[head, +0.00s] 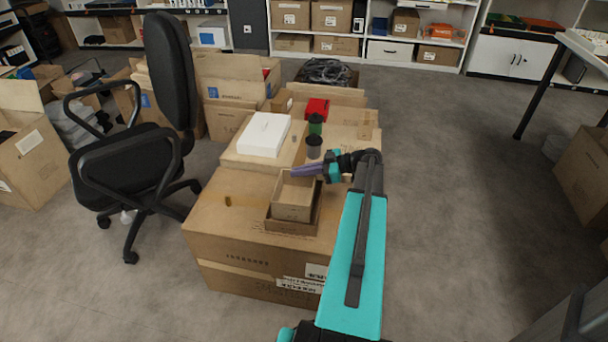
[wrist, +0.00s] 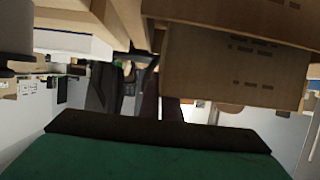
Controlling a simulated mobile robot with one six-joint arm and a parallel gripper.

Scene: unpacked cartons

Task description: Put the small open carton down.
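The small open carton (head: 292,200) is tan, box-shaped and open at the top. It appears upright in the head view, over a shallow brown open box (head: 291,226) on top of a large closed carton (head: 232,249). I cannot tell whether its base touches the shallow box. My gripper (head: 306,170) comes in from the right, its purple fingers across the small carton's far rim, and looks shut on that wall. The grip itself is partly hidden. In the wrist view, cardboard faces (wrist: 235,68) fill the upper part; I cannot tell which carton they belong to.
Just behind stand a dark grey cup (head: 314,147), a green cup (head: 315,124), a red box (head: 317,108) and a white box (head: 264,134). A black office chair (head: 125,150) is at the left. The floor to the right (head: 450,190) is clear.

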